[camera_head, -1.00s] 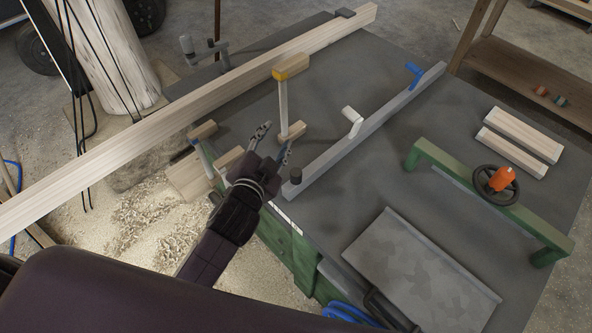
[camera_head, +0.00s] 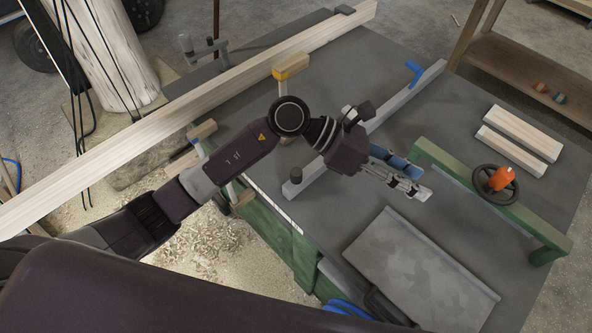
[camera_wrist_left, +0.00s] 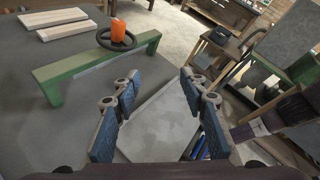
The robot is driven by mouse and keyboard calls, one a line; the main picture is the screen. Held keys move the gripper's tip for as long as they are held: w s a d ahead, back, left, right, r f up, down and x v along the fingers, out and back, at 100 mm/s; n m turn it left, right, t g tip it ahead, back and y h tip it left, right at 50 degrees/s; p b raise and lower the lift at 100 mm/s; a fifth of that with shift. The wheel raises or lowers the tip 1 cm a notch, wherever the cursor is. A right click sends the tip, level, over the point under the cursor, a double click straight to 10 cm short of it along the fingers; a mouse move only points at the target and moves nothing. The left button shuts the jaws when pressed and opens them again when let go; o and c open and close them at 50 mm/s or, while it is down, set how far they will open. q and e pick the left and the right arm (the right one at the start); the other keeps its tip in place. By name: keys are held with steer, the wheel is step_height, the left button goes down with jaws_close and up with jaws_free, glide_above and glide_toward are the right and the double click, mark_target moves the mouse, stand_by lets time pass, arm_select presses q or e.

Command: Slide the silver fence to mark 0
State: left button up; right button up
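The silver fence (camera_head: 400,102) is a long grey bar lying diagonally across the dark grey table. A blue handle (camera_head: 414,70) stands near its far end and a dark knob (camera_head: 296,174) at its near end. My left wrist hides the middle of the fence, where its pale lever is. A white strip (camera_head: 272,206) runs along the table's near left edge; its marks are too small to read. My left gripper (camera_head: 418,178) is right of the fence, apart from it, above the table. It is open and empty, as the left wrist view (camera_wrist_left: 160,82) shows. My right gripper is out of view.
A green bridge (camera_head: 480,190) with a black handwheel and orange knob stands just right of my gripper. A grey plate (camera_head: 420,270) lies in front. A long timber (camera_head: 180,100) crosses the left side. Two wood blocks (camera_head: 520,132) lie far right.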

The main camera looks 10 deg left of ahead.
arm_select(q)
steer(key=w+a+f+m+y, duration=0.2)
steer(key=a+f+y, duration=0.3)
steer(key=a+f, duration=0.2)
steer(key=m+y, duration=0.1)
steer(key=y, duration=0.7)
glide_above(296, 172)
steer(key=shift+w+d+f+t, duration=0.15)
steer(key=shift+f+t, duration=0.25)
steer(key=shift+f, duration=0.55)
steer(key=shift+a+f+y, duration=0.15)
steer(key=shift+a+y, duration=0.1)
steer(key=shift+y, duration=0.05)
step_height(296, 172, down, 6)
steer(key=shift+d+r+p, duration=0.1)
steer(key=shift+p, duration=1.1)
steer(key=shift+f, duration=0.85)
jaws_close()
